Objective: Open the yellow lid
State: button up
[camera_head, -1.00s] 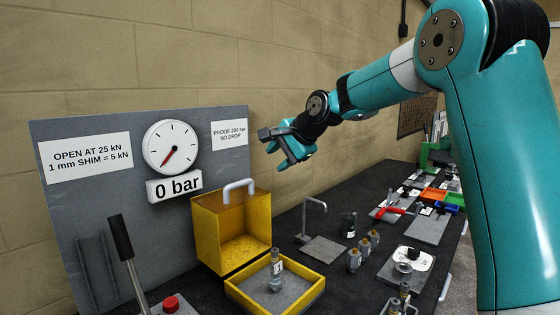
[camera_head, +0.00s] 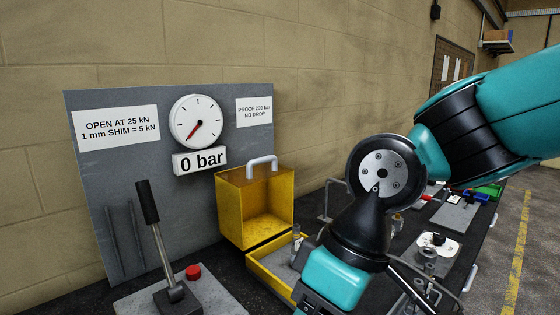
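The yellow lid (camera_head: 235,212) is a deep box-like hood with a grey handle (camera_head: 262,161) on top. It stands tipped back and open, its hollow side facing the front, behind the low yellow tray (camera_head: 268,279). Nothing touches the handle. A small metal fitting (camera_head: 297,246) stands in the tray, partly hidden by my arm. My arm's wrist hangs in front of the tray's right side. The teal housing (camera_head: 335,277) at its end reaches the bottom edge of the picture. My fingertips do not show, so I cannot tell whether they hold anything.
Behind the lid is a grey panel (camera_head: 105,187) with a round gauge (camera_head: 198,121) and a "0 bar" sign (camera_head: 200,161). A black-handled lever (camera_head: 148,203) and red button (camera_head: 193,271) stand at the left front. Bench fixtures (camera_head: 438,246) lie to the right, partly hidden.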

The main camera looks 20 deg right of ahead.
aim_at(254, 201)
jog(key=k, duration=1.2)
jog(key=z, duration=0.85)
jog(key=i, duration=1.75)
jog(key=u, duration=1.3)
jog(key=i, duration=0.35)
jog(key=u, duration=0.25)
